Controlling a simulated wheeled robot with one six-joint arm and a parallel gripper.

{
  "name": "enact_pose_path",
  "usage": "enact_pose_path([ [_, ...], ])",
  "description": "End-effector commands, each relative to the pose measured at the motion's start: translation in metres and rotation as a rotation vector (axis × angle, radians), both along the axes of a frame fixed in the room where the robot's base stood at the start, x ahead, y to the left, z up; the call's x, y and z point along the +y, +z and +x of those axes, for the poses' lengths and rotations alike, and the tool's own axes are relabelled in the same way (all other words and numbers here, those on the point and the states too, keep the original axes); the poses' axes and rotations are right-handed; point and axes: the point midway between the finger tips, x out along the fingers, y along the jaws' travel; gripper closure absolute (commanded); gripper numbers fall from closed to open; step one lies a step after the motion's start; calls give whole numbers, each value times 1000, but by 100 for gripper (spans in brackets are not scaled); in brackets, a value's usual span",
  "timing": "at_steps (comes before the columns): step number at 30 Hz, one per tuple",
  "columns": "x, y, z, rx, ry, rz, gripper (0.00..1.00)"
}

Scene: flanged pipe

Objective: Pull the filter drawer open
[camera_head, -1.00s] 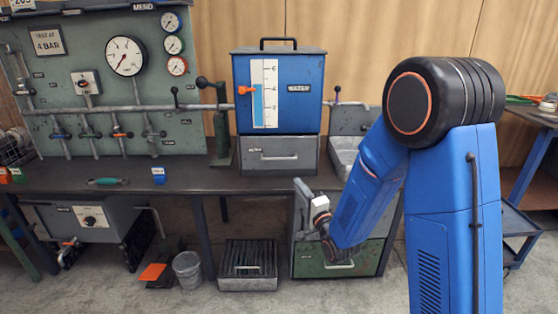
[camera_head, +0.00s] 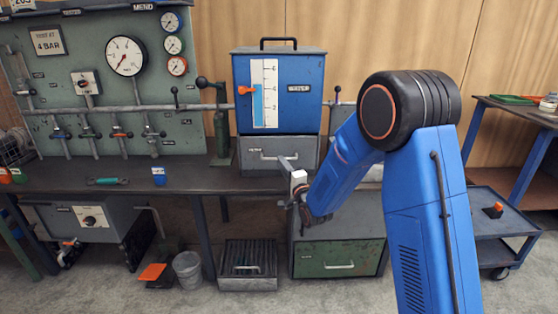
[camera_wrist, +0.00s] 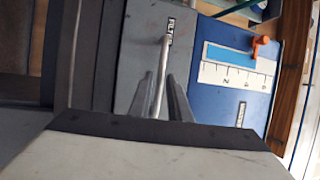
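The filter drawer (camera_head: 262,155) is a grey front under the blue tank on the bench. It looks closed. In the wrist view its grey face (camera_wrist: 140,62) is turned on its side, with a partly hidden label. Its pale bar handle (camera_wrist: 162,75) runs between the two fingers of my gripper (camera_wrist: 160,82). The fingers stand apart, one on each side of the bar, with narrow gaps showing; I see no clear grip on it. In the head view my gripper (camera_head: 289,162) is in front of the drawer's right half and hides part of the handle.
The blue tank (camera_head: 280,80) with a level scale stands directly above the drawer. A green pump-like post (camera_head: 220,135) is to its left. A grey and green cabinet (camera_head: 338,260) stands below the bench.

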Motion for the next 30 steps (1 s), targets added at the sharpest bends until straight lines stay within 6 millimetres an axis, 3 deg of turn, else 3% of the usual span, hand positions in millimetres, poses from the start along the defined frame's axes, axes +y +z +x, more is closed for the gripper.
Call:
enact_pose_path([
  [9, 13, 7, 32, -1, 0, 0, 83],
  [20, 15, 7, 35, 0, 0, 0, 83],
  [22, 15, 7, 35, 0, 0, 0, 97],
  [23, 15, 7, 35, 0, 0, 0, 100],
  [30, 15, 7, 34, 0, 0, 0, 100],
])
